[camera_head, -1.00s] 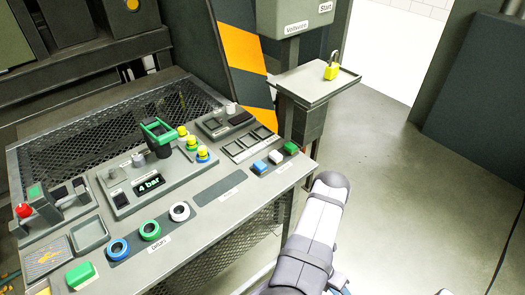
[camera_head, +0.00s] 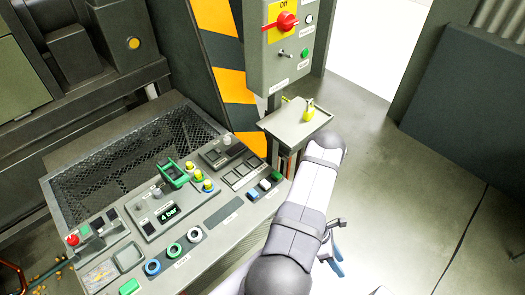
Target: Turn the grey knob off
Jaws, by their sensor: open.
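The control desk (camera_head: 215,232) stands at left with small grey knobs on it. One pale grey knob (camera_head: 227,139) is on the small box at the desk's back right. Another small grey knob (camera_head: 156,192) is beside the "4 bar" display. I cannot tell for sure which one the task names, nor how either is turned. My arm rises from the bottom, right of the desk. What seems to be my gripper (camera_head: 336,250), with a blue part, shows beside the arm at lower right, partly hidden. It is open, apart from the desk and its knobs.
A grey cabinet with a red rotary switch (camera_head: 287,22) and a toggle (camera_head: 285,53) stands behind. A small tray (camera_head: 285,126) holds a yellow padlock (camera_head: 309,112). A green-handled lever (camera_head: 172,175) rises from the desk. The floor at right is clear.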

